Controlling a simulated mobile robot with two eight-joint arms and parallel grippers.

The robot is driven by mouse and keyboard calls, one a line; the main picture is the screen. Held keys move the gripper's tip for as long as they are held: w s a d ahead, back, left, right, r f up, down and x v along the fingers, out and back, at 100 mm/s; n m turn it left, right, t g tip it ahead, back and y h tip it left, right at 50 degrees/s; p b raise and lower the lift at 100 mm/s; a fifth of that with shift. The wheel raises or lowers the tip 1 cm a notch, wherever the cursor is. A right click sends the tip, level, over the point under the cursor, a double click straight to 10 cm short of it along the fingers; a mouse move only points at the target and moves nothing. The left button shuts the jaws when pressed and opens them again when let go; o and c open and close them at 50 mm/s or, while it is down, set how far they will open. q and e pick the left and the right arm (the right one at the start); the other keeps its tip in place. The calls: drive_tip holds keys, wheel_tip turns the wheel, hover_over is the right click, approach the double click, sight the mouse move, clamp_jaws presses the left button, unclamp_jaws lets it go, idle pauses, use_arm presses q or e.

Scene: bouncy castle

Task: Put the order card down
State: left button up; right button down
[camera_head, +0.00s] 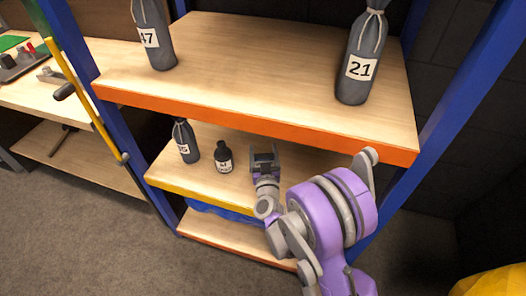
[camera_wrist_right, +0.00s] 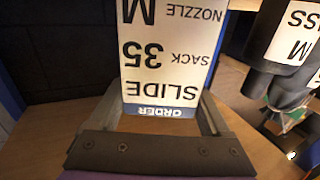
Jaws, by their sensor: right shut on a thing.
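My right gripper (camera_head: 264,156) is shut on the order card (camera_wrist_right: 160,60) and reaches over the middle shelf (camera_head: 240,190). In the wrist view the card is upside down, white with a blue ORDER edge, and reads SLIDE, SACK 35, NOZZLE M. The card cannot be made out clearly in the head view. A small dark bottle (camera_head: 223,160) with a white label stands just left of the gripper, apart from it. It also shows in the wrist view (camera_wrist_right: 280,40), with M on its label. My left gripper is not in view.
A grey sack (camera_head: 185,142), its label partly readable, stands left of the bottle. The upper shelf (camera_head: 250,70) holds sack 47 (camera_head: 154,35) and sack 21 (camera_head: 361,55). Its orange edge (camera_head: 250,122) overhangs the gripper. Blue posts (camera_head: 450,90) flank the shelves. A workbench (camera_head: 105,70) stands left.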

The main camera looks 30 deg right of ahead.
drive_tip(key=shift+f+b, duration=0.55)
drive_tip(key=shift+f, duration=0.1)
unclamp_jaws()
drive_tip(key=shift+r, duration=0.1)
